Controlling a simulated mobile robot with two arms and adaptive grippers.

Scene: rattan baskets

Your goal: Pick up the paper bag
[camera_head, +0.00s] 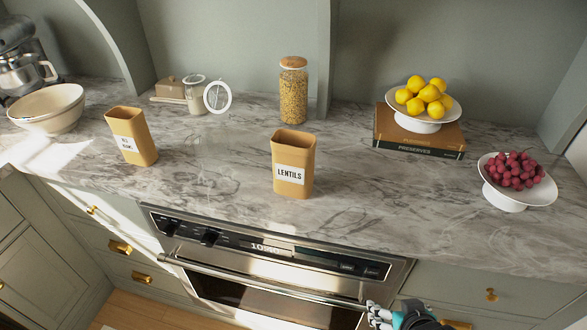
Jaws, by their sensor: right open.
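Two tan paper bags stand upright on the marble counter. One bag, labelled "LENTILS" (293,151), is near the middle, close to the front edge above the oven. The other paper bag (130,125) stands farther left, with a white label too small to read surely. My right gripper (377,312) is at the bottom edge of the view, in front of the oven and below the counter top. It is open and empty, well apart from both bags. My left gripper is not in view.
A tall jar (293,90) with a wooden lid stands behind the middle bag. A stand of lemons (417,122) rests on books (420,146). A bowl of red fruit (506,195) stands at right, white bowls (48,109) at left.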

